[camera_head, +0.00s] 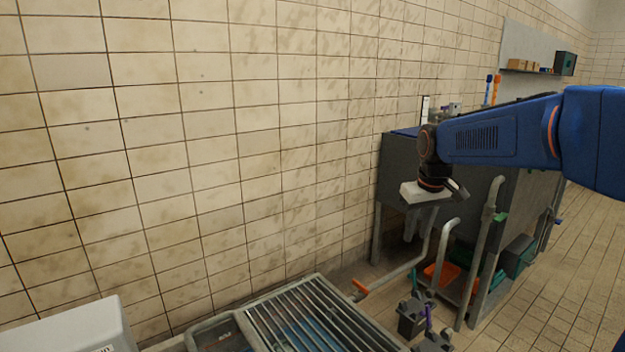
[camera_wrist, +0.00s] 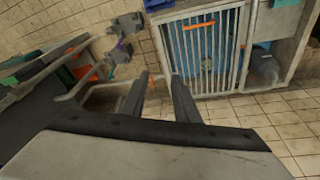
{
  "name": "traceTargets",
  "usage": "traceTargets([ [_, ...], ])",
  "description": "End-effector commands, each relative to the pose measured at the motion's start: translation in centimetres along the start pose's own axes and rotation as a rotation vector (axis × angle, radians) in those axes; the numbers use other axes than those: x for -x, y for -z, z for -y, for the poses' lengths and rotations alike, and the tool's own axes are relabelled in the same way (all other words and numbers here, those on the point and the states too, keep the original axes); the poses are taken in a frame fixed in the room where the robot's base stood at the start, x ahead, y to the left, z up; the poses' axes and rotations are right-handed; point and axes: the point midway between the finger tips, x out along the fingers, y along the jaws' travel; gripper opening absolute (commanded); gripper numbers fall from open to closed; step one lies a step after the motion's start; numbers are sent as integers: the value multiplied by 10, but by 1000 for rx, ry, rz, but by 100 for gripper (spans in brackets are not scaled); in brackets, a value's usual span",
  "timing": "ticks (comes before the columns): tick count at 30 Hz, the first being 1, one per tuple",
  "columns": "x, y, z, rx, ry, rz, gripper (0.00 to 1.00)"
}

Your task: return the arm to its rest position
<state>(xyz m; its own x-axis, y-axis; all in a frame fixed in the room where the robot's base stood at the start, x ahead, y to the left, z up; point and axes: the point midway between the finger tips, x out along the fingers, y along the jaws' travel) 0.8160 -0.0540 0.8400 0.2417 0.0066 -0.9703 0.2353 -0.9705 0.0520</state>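My blue arm reaches in from the right in the head view, with its wrist bent down. My gripper (camera_head: 424,208) hangs below the wrist, in front of the dark grey cabinet and above the pipes. In the wrist view my gripper (camera_wrist: 158,84) shows two grey fingers standing apart with a clear gap, and nothing is held between them. The pale gripper body fills the bottom of that view. In the head view the fingertips are small and hard to separate from the pipes behind.
A barred metal rack (camera_head: 308,318) stands low in front; it also shows in the wrist view (camera_wrist: 248,40). The dark grey cabinet (camera_head: 400,160) and grey pipes (camera_head: 483,255) are close to the arm. An orange bin (camera_head: 441,273) sits low. Tiled floor (camera_head: 570,275) is clear at right.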

Motion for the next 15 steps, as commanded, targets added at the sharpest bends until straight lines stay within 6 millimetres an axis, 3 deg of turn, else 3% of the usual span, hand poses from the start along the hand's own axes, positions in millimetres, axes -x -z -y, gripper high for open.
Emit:
traceTargets([
  [6, 24, -67, 12, -46, -9, -35, 28],
  [15, 36, -157, 29, -110, -17, -79, 28],
])
